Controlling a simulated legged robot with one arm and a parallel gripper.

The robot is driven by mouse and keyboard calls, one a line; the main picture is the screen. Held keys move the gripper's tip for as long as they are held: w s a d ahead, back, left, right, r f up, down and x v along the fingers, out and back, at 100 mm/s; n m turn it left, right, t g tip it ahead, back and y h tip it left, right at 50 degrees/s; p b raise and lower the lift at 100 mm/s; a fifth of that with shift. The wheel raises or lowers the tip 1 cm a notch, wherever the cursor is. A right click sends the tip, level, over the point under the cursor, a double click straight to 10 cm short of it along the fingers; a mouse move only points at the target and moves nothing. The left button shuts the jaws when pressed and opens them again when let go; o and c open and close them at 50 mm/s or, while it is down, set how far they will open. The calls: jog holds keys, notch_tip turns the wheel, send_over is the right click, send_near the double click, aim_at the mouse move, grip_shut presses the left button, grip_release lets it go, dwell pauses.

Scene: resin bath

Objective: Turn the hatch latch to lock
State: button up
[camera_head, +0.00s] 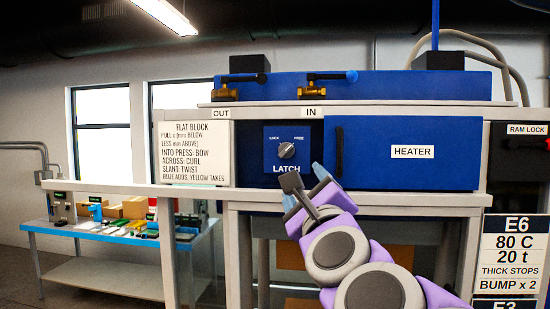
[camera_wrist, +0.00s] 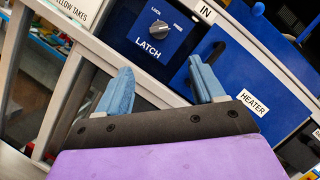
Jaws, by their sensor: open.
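The latch is a round grey knob (camera_head: 286,150) on a dark blue panel (camera_head: 272,158) marked LOCK at upper left, FREE at upper right and LATCH below. The knob also shows in the wrist view (camera_wrist: 162,31). Its pointer is too small to read surely, though it seems to lean toward FREE. My gripper (camera_head: 306,182) is just below and right of the knob in the head view. In the wrist view, its two blue fingers (camera_wrist: 160,80) are spread wide with nothing between them. The knob lies beyond the fingertips, apart from them.
A pale rail (camera_head: 110,188) runs at left in front of the bench. A blue HEATER door (camera_head: 400,165) with a dark handle (camera_head: 339,152) is right of the latch. Brass valves (camera_head: 327,86) sit above. A table with parts (camera_head: 110,240) stands at left.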

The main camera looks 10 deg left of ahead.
jog(key=w+a, duration=0.1)
jog(key=a, duration=0.2)
send_near(287, 153)
jog(key=x, duration=0.2)
jog(key=d+x, duration=0.1)
jog(key=x, duration=0.5)
jog(key=shift+w+d+r+p, duration=0.1)
jog(key=shift+d+p, duration=0.1)
jog(key=shift+p, duration=0.1)
jog(key=shift+w+r, duration=0.15)
jog(key=shift+w, duration=0.05)
jog(key=shift+w+a, duration=0.2)
jog(key=shift+a, duration=0.1)
jog(key=shift+w+a, duration=0.15)
jog(key=shift+a, duration=1.3)
jog(key=shift+d, duration=1.15)
jog(key=c, duration=0.3)
jog(key=shift+c, duration=1)
jog(key=shift+a, duration=0.35)
jog(key=c, duration=0.4)
jog(key=shift+c, duration=0.8)
